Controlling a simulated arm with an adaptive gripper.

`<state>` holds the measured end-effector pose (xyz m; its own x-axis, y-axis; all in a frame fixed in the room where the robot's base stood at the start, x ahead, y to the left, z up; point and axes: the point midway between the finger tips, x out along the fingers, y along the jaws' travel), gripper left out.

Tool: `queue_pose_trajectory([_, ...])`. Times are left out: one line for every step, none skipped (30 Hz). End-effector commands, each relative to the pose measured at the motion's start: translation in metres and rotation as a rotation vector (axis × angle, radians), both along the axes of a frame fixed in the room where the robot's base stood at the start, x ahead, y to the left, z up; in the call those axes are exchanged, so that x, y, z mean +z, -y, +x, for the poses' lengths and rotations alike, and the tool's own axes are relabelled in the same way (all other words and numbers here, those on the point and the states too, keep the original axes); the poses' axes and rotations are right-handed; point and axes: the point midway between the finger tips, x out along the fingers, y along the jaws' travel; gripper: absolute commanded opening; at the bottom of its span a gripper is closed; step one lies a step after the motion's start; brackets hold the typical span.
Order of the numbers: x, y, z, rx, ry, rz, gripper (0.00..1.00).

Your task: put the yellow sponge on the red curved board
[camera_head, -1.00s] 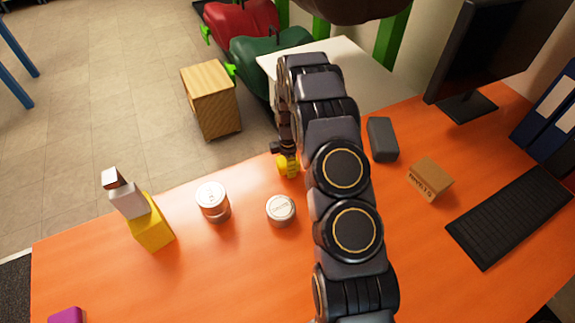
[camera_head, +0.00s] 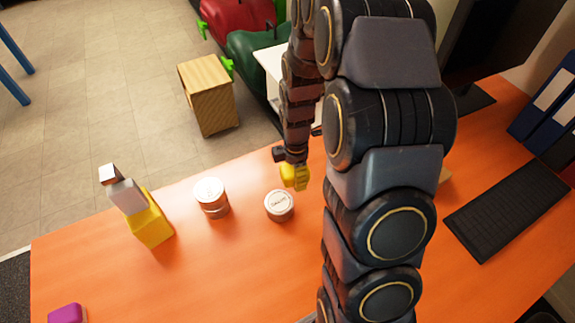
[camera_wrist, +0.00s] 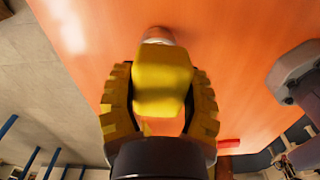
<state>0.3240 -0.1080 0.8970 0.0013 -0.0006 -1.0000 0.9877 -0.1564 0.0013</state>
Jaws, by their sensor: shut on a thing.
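My gripper (camera_wrist: 162,78) is shut on the yellow sponge (camera_wrist: 163,88), which sits between its two yellow fingers in the wrist view. In the head view my gripper (camera_head: 294,176) hangs above the orange table near its far edge, just behind a round tin; the sponge there cannot be told apart from the yellow fingers. A red curved surface (camera_head: 238,20), seemingly the red curved board, is beyond the table at the top of the head view, partly cut off by the frame. It is well apart from the gripper.
A green curved form (camera_head: 255,50) stands next to the red one. A wooden cabinet (camera_head: 208,95) stands on the floor. Two tins (camera_head: 211,198) (camera_head: 279,206), a yellow-and-grey bottle (camera_head: 148,222), a purple block (camera_head: 67,314) and a keyboard (camera_head: 508,213) are on the table.

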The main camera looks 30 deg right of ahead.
Motion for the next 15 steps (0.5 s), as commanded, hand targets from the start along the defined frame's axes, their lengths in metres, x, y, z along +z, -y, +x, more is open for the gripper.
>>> queue_pose_trajectory([0.002, -0.001, -0.003, 0.000, 0.001, 0.000, 0.17])
queue_pose_trajectory([0.002, -0.001, -0.004, 0.000, 0.001, 0.000, 0.17])
queue_pose_trajectory([0.002, -0.002, -0.005, 0.000, 0.000, 0.000, 0.17])
queue_pose_trajectory([0.002, -0.002, -0.006, 0.000, 0.000, 0.000, 0.17])
queue_pose_trajectory([0.002, -0.002, -0.007, 0.000, 0.000, 0.000, 0.17])
queue_pose_trajectory([0.003, -0.002, -0.007, 0.000, -0.001, 0.000, 0.17])
queue_pose_trajectory([0.003, -0.002, -0.007, 0.000, -0.001, 0.000, 0.17])
queue_pose_trajectory([0.002, -0.002, -0.007, 0.000, -0.001, 0.000, 0.17])
queue_pose_trajectory([0.002, -0.003, -0.007, 0.002, -0.001, 0.000, 0.17])
queue_pose_trajectory([0.002, -0.004, -0.006, 0.005, -0.001, 0.000, 0.17])
queue_pose_trajectory([0.002, -0.006, -0.006, 0.011, -0.001, 0.000, 0.17])
queue_pose_trajectory([0.002, -0.009, -0.004, 0.024, -0.001, 0.000, 0.17])
queue_pose_trajectory([0.001, -0.013, -0.002, 0.037, -0.001, 0.000, 0.17])
queue_pose_trajectory([0.000, -0.019, 0.001, 0.056, -0.001, -0.001, 0.17])
queue_pose_trajectory([-0.001, -0.028, 0.005, 0.086, -0.001, -0.001, 0.17])
